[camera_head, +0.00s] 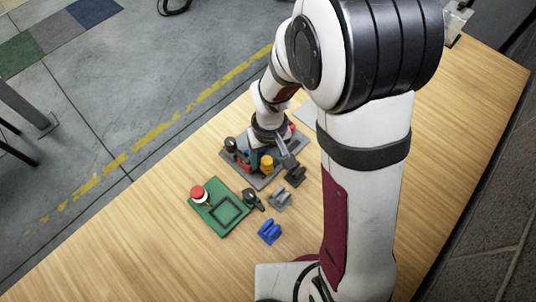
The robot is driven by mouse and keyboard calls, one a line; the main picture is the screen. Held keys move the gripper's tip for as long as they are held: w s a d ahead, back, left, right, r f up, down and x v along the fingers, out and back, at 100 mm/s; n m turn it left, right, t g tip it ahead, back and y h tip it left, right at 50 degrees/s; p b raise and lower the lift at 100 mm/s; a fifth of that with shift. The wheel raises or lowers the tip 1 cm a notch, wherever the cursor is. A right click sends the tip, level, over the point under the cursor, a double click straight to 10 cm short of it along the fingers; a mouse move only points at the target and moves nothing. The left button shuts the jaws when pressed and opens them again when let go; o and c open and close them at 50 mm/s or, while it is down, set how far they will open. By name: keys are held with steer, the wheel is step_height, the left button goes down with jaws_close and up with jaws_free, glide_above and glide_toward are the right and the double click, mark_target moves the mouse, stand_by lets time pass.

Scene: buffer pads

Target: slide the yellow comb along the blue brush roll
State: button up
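My gripper (258,158) hangs at the far end of my arm, low over a dark grey board (262,184) crowded with small parts. Its fingers are too small and too covered to tell whether they are open or shut. A small yellow part (267,163) stands on the board beside the gripper; I cannot tell whether it is the yellow comb or whether it touches the fingers. A blue piece with rounded upright parts (269,232) sits on the table nearer my base, apart from the gripper; I cannot make out for certain that it is the brush roll.
A green board (233,228) with a square frame and a red round button (198,193) lies left of the blue piece. Grey pieces (280,199) stand between the boards. My arm covers much of the right side. The wooden table's left front (130,240) is clear.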

mark_target(270, 160)
steer(key=shift+r, duration=0.15)
step_height(270, 160, up, 16)
steer(key=shift+d+f, duration=0.25)
steer(key=s+d+m, duration=0.2)
steer(key=s+m, duration=0.2)
steer(key=s, duration=0.4)
steer(key=s+d+m+y, duration=0.1)
steer(key=s+d+m, duration=0.2)
steer(key=s, duration=0.6)
steer(key=shift+d+f+m, duration=0.15)
steer(key=shift+d+m, duration=0.05)
steer(key=shift+m, duration=0.9)
